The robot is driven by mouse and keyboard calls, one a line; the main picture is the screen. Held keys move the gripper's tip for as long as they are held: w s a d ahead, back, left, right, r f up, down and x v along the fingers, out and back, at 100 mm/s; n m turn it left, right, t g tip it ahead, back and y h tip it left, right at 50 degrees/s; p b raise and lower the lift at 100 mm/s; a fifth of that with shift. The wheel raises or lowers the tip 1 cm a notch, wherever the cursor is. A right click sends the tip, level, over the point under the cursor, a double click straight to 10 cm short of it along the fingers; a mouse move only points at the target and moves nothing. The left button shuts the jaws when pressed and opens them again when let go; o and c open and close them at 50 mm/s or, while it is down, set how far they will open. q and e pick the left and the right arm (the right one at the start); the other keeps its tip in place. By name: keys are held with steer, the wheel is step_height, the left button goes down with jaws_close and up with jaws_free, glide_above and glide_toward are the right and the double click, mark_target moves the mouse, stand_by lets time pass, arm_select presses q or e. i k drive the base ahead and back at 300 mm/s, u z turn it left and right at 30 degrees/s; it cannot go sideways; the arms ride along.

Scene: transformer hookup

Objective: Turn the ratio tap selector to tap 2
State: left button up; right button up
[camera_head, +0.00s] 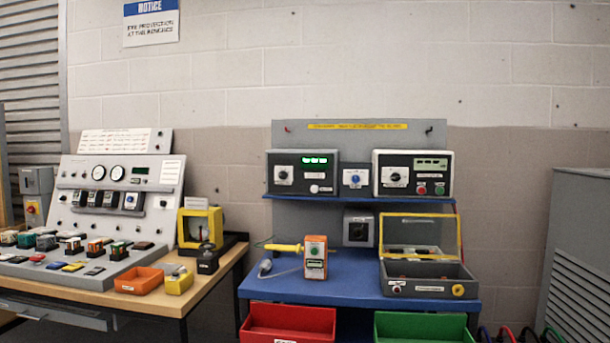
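Several rotary selectors show on the bench unit, and their labels are too small to read, so I cannot tell which is the ratio tap selector. A small grey box with a blue knob (355,179) sits between two meters on the blue shelf. The left meter (302,158) has a dark knob (283,176) and a lit green display. The right meter (430,163) has a dark knob (396,178) and red and green buttons. A grey box with a black knob (359,231) is below the shelf. Knob positions are unreadable. Neither gripper is in view.
The blue bench (340,284) holds an orange handheld tester (315,258), a yellow probe (284,247) and a grey box with a raised yellow-framed lid (427,291). Red (290,320) and green (424,327) bins are in front. A control console (118,205) stands left.

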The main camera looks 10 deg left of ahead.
mark_target(283, 174)
steer(key=u, duration=0.55)
steer(key=i, duration=0.5)
steer(key=u, duration=0.55)
